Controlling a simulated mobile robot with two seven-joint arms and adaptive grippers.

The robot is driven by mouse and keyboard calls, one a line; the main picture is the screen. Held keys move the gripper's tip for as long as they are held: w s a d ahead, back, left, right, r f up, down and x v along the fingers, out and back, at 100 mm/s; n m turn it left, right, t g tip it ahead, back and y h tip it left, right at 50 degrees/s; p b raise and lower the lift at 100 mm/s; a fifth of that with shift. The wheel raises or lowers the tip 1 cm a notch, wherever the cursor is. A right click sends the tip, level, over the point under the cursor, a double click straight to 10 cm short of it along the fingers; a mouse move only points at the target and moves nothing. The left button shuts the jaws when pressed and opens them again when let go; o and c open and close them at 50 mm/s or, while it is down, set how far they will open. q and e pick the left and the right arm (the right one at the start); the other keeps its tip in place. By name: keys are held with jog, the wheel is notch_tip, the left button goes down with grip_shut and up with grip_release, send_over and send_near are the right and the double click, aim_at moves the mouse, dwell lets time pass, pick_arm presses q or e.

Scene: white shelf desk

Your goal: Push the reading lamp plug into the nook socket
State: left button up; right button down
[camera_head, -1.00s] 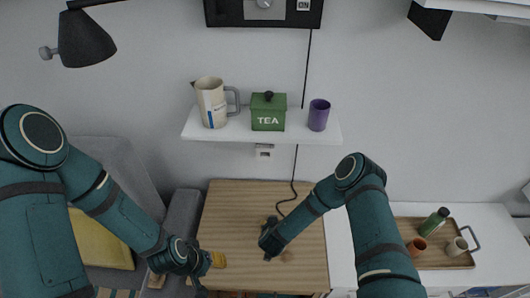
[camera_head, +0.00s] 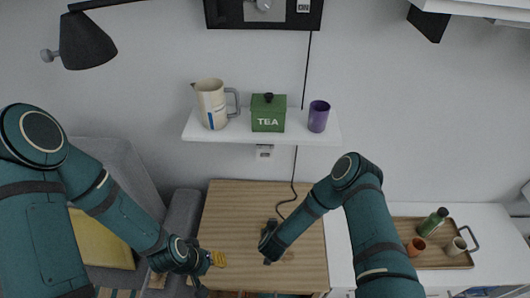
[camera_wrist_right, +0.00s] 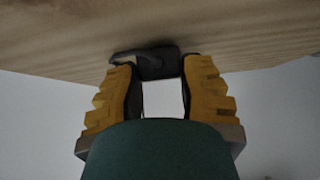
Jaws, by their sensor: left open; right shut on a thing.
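The nook socket (camera_head: 264,151) is a small pale plate on the wall just under the shelf. A thin black cord (camera_head: 294,185) runs down the wall onto the wooden desk and curls toward my right gripper (camera_head: 267,257). My right gripper is low over the desk, well below the socket. In the right wrist view its yellow fingers (camera_wrist_right: 160,80) are closed on a small black plug (camera_wrist_right: 157,62), close to the wood surface. In the head view the plug is mostly hidden by the gripper. My left gripper (camera_head: 218,259) is open and empty at the desk's left side.
The white shelf (camera_head: 264,134) above the socket carries a pitcher (camera_head: 211,103), a green tea box (camera_head: 268,113) and a purple cup (camera_head: 318,116). A black lamp (camera_head: 85,42) hangs at upper left. A wooden tray (camera_head: 455,262) with a bottle and mugs stands at right. The desk's back (camera_head: 240,195) is clear.

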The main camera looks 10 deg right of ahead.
jog(key=shift+s+a+r+p, duration=0.1)
jog(key=shift+s+p, duration=0.1)
jog(key=shift+s, duration=0.15)
jog(key=shift+s+a+r+p, duration=0.1)
jog(key=shift+s+p, duration=0.05)
jog(key=shift+s, duration=0.2)
jog(key=shift+s+f+p+v, duration=0.1)
jog(key=shift+p+v, duration=0.45)
jog(key=shift+v, duration=0.25)
jog(key=shift+s+f+p+v, duration=0.1)
jog(key=shift+s+p+v, duration=0.05)
jog(key=shift+p+v, duration=0.55)
jog(key=shift+s+f+p+v, duration=0.1)
jog(key=shift+p+v, duration=0.35)
jog(key=shift+v, duration=0.4)
jog(key=shift+w, duration=0.1)
